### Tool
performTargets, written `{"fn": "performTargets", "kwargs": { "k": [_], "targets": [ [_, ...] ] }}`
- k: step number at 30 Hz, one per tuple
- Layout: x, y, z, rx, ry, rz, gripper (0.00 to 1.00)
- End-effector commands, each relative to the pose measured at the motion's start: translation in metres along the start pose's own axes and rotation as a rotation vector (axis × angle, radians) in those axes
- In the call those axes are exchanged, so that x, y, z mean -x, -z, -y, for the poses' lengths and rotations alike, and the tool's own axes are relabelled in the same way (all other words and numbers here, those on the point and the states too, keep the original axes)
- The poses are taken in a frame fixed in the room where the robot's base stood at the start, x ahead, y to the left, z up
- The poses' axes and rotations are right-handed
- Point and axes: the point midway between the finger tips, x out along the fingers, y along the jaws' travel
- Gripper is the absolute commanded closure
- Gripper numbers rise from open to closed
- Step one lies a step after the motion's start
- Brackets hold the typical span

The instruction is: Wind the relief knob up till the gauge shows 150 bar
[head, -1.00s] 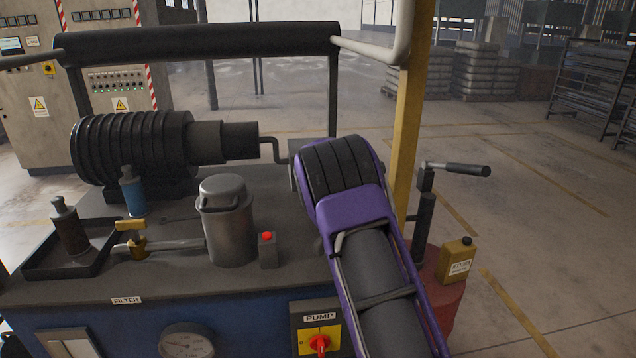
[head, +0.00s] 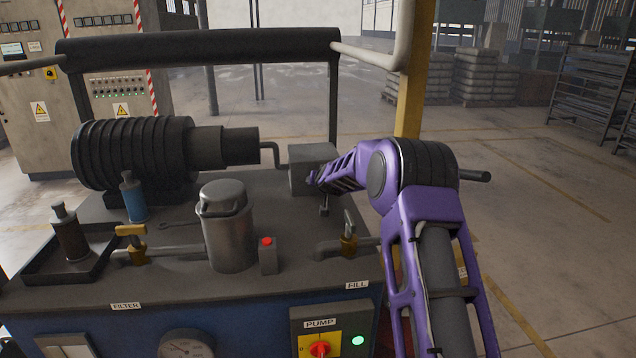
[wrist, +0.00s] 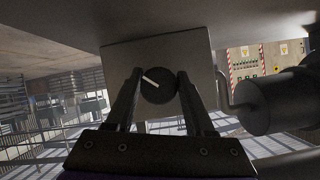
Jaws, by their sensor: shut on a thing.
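The relief knob (wrist: 158,88) is a dark round knob with a white pointer line on the face of a grey block (wrist: 190,45). The line tilts, its upper end to the left. In the wrist view my gripper (wrist: 160,78) has one finger on each side of the knob and is shut on it. In the head view my gripper is at the right side of the grey block (head: 306,158), and the knob is hidden there. The gauge (head: 186,347) is on the front panel, cut off by the lower picture edge; its reading is too small to make out.
The pump switch (head: 319,348) has a lit green lamp (head: 358,340) beside it. A dark ribbed motor (head: 135,155) lies behind. A yellow post (head: 409,105) rises behind my arm.

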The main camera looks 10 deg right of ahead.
Motion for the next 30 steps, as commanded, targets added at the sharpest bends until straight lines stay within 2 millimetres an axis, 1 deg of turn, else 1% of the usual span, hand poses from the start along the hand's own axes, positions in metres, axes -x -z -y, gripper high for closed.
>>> {"fn": "performTargets", "kwargs": {
  "k": [1, 5, 6, 8, 9, 10, 18, 22, 26, 30],
  "targets": [
    [0.000, 0.000, -0.003, -0.001, -0.004, -0.001, 1.00],
    [0.000, 0.000, -0.003, 0.000, -0.004, -0.001, 1.00],
    [0.000, 0.000, -0.003, 0.000, -0.004, -0.001, 0.41],
    [0.000, 0.000, -0.003, 0.000, -0.004, -0.001, 0.30],
    [0.000, 0.000, -0.002, 0.000, -0.004, 0.000, 0.23],
    [0.000, 0.000, -0.002, 0.000, -0.004, 0.000, 0.18],
    [0.000, -0.001, -0.001, 0.001, -0.002, 0.000, 0.18],
    [0.005, 0.001, -0.001, 0.001, -0.002, -0.001, 0.18],
    [0.020, 0.002, -0.002, 0.001, -0.003, -0.001, 0.18],
    [0.046, 0.002, -0.002, 0.001, -0.003, -0.001, 0.18]
  ]
}}
